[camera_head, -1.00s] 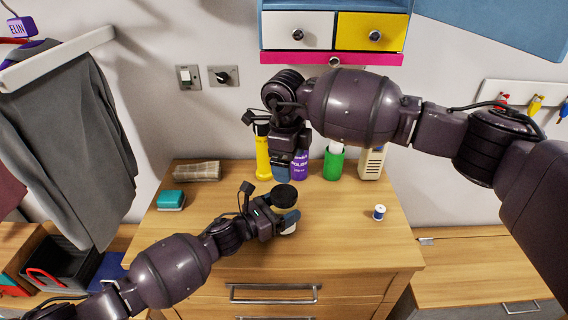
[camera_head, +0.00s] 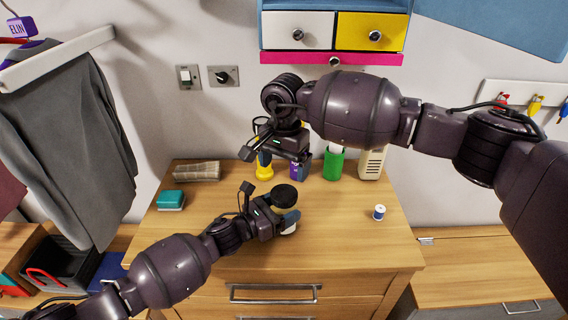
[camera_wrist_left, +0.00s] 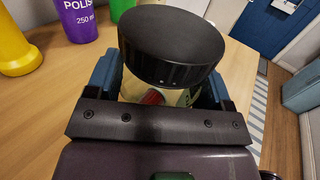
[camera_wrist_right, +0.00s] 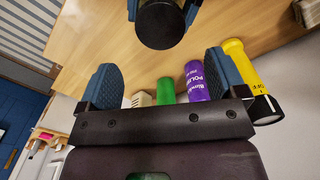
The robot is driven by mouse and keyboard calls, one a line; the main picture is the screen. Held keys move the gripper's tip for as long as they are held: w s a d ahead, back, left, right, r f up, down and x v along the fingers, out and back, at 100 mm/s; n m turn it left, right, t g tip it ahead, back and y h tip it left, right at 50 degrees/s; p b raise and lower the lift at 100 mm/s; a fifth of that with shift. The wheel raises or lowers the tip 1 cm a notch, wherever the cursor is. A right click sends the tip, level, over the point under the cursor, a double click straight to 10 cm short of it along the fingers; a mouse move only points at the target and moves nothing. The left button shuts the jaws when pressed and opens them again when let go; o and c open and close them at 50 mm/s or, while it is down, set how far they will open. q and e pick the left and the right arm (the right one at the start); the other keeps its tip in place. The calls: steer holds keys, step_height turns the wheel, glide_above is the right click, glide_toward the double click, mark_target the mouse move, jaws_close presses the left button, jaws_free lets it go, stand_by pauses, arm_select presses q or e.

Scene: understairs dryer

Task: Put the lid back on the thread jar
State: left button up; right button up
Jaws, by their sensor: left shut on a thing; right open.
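The thread jar (camera_head: 289,229) has a pale body with something red showing inside. My left gripper (camera_head: 282,221) is shut around its body above the dresser top. The jar body also shows in the left wrist view (camera_wrist_left: 152,95). The black round lid (camera_head: 285,195) sits over the jar's mouth; it is large in the left wrist view (camera_wrist_left: 170,45). No gap shows on the near side, but I cannot tell if it is fully seated. My right gripper (camera_head: 284,162) is open and empty, behind and above the lid. Its fingers are spread apart in the right wrist view (camera_wrist_right: 155,80).
A thread spool (camera_head: 379,212) stands right. A teal sponge (camera_head: 171,200) lies left. The dresser front (camera_head: 335,255) is clear.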

mark_target(284, 192)
steer(key=shift+n, duration=0.9)
steer(key=shift+f, duration=0.1)
steer(key=shift+f, duration=3.9)
steer(key=c, duration=1)
steer(key=shift+o, duration=0.2)
